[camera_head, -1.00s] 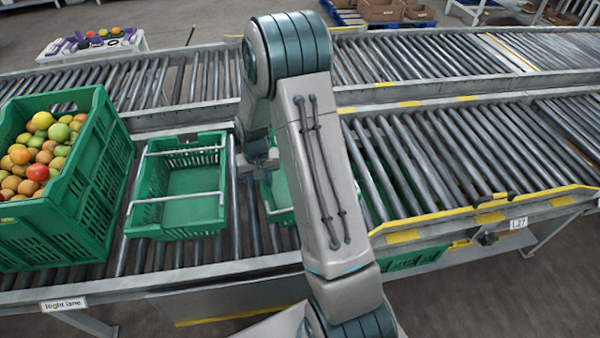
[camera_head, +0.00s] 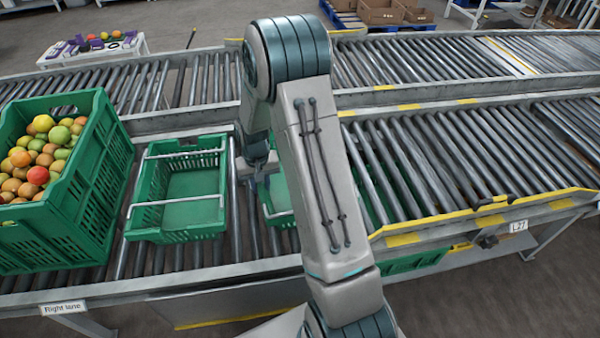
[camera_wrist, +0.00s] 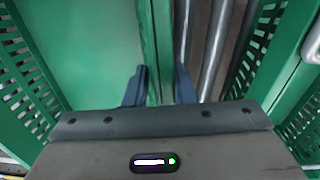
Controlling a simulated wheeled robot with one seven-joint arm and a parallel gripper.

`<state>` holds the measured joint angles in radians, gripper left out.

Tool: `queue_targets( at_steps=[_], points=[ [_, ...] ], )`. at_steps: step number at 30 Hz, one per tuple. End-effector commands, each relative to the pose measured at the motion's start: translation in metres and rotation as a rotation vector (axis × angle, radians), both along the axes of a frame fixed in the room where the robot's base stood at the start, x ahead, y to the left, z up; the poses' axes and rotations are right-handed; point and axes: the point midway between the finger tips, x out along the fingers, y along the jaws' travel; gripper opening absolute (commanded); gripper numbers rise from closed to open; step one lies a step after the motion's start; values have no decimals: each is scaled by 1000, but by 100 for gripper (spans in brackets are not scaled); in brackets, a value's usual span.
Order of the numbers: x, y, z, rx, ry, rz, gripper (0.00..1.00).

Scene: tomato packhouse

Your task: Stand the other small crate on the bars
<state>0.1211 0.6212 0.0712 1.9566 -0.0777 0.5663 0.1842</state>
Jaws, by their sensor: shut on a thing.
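A small green crate (camera_head: 148,200) stands on the rollers, empty, with pale bars (camera_head: 178,201) across its near and far sides. A second small green crate (camera_head: 276,211) is to its right, mostly hidden behind my arm. My gripper (camera_head: 258,170) is low at the second crate's left side. In the wrist view, my gripper (camera_wrist: 160,88) is shut on that crate's wall, one finger on each side, with the crate's green floor (camera_wrist: 85,50) at left. The first crate (camera_wrist: 301,95) and a bit of its bar (camera_wrist: 313,42) show at right, apart from it.
A large green crate (camera_head: 95,200) full of tomatoes stands at the left, close to the first small crate. A strip of bare rollers (camera_head: 240,215) lies between the small crates. Conveyor edges with yellow marks (camera_head: 405,239) run at the right. Another roller lane lies behind.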

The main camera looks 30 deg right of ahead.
Motion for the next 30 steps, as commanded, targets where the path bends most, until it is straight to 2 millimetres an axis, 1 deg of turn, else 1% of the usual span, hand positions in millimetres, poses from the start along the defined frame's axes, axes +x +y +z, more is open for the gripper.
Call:
queue_targets(
  at_steps=[5, 30],
  points=[
    [1, 0, 3, 1, -2, 0, 0],
    [0, 0, 44, 0, -1, 0, 0]
  ],
)
